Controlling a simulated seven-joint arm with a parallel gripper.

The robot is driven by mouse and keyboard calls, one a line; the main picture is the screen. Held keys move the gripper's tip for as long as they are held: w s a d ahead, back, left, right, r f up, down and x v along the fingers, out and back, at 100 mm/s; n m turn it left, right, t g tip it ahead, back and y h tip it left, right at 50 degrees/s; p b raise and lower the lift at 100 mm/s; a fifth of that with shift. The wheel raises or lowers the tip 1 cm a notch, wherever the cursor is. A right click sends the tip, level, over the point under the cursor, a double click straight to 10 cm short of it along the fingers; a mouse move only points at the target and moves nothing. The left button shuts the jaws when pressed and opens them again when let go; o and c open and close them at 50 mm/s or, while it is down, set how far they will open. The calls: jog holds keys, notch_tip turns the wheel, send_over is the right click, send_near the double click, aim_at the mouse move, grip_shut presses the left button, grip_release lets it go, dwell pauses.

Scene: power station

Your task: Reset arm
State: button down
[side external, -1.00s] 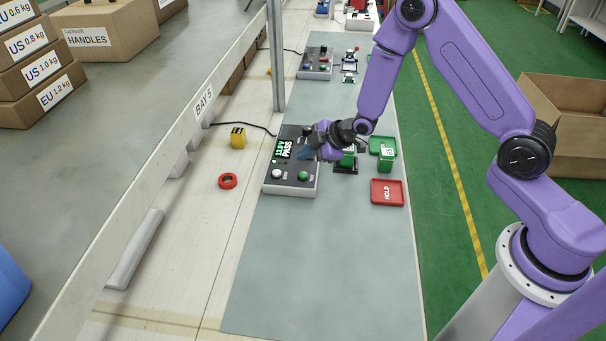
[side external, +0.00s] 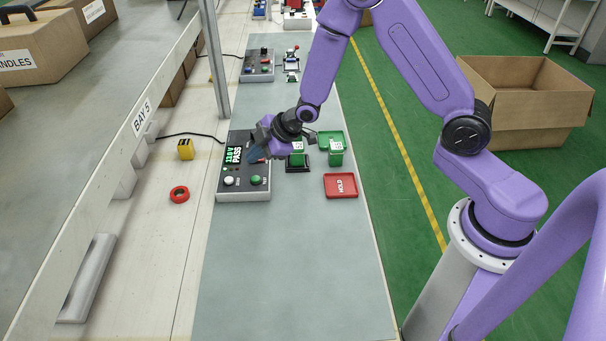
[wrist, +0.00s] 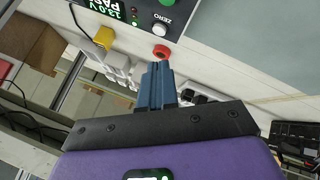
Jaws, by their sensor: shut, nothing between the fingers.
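A dark tester box (side external: 259,190) stands on the grey mat; its lit green screen reads PASS, and it has a white and a green button on its front. My gripper (side external: 256,154) hangs over the tester's upper right part and hides some of its face; whether it touches is unclear. Its blue fingers (wrist: 157,85) are shut together and empty in the wrist view. The tester's panel (wrist: 118,12) also shows there, beyond the fingertips. A green block (side external: 297,148) sits in a black holder right of the tester. Another green block (side external: 336,149) stands at the green tray (side external: 331,135).
A red HOLD tray (side external: 341,186) lies empty right of the tester. A rail marked BAY 5 (side external: 140,122) runs along the left. The near mat (side external: 290,270) is clear.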

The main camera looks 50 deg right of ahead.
jog(key=s+a+r+m+g+h, duration=0.1)
jog(key=s+r+g, duration=0.1)
jog(key=s+r, duration=0.5)
jog(key=s+a+r+g, duration=0.2)
jog(key=s, duration=0.8)
jog(key=s+d+r+g+h, duration=0.1)
jog(key=s+d, duration=0.3)
jog(key=s, duration=0.5)
jog(key=s+d+r+g+h, duration=0.1)
jog(key=s+d+r, duration=0.3)
jog(key=s, duration=0.6)
jog(key=shift+s+r+m+g, duration=0.3)
jog(key=shift+r+g, duration=0.05)
jog(key=shift+g, duration=0.15)
